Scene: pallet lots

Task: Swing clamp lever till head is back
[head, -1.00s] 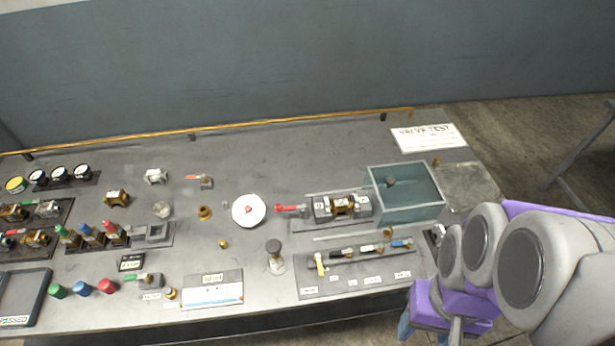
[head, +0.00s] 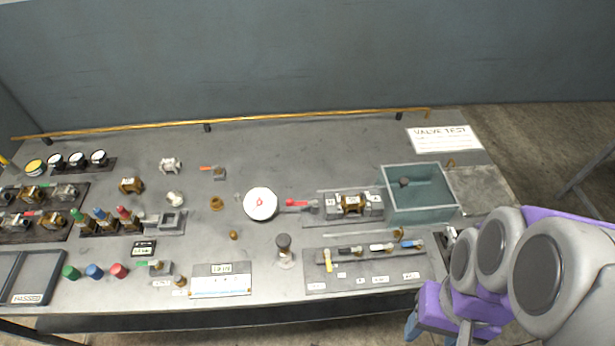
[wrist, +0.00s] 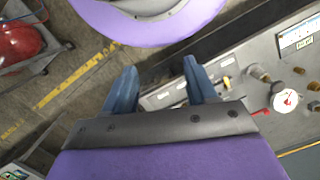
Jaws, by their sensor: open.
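The clamp fixture (head: 368,204) sits at the middle right of the bench, left of the clear tank (head: 421,207). A brass valve body (head: 351,204) lies between its grey blocks. The clamp's red lever (head: 297,203) sticks out to the left, close to a round white dial (head: 260,204). In the wrist view the red lever tip (wrist: 262,111) shows beside the white dial (wrist: 286,100). My gripper (wrist: 160,85) is open and empty, its blue fingers apart, over the bench's front edge and floor. In the head view it is low right (head: 437,328), apart from the clamp.
A tool panel (head: 372,283) with several coloured-handled pieces lies in front of the clamp. A dark-capped post (head: 284,250) stands to its left. A VALVE TEST sign (head: 445,139) lies behind the tank. The back middle of the bench is clear.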

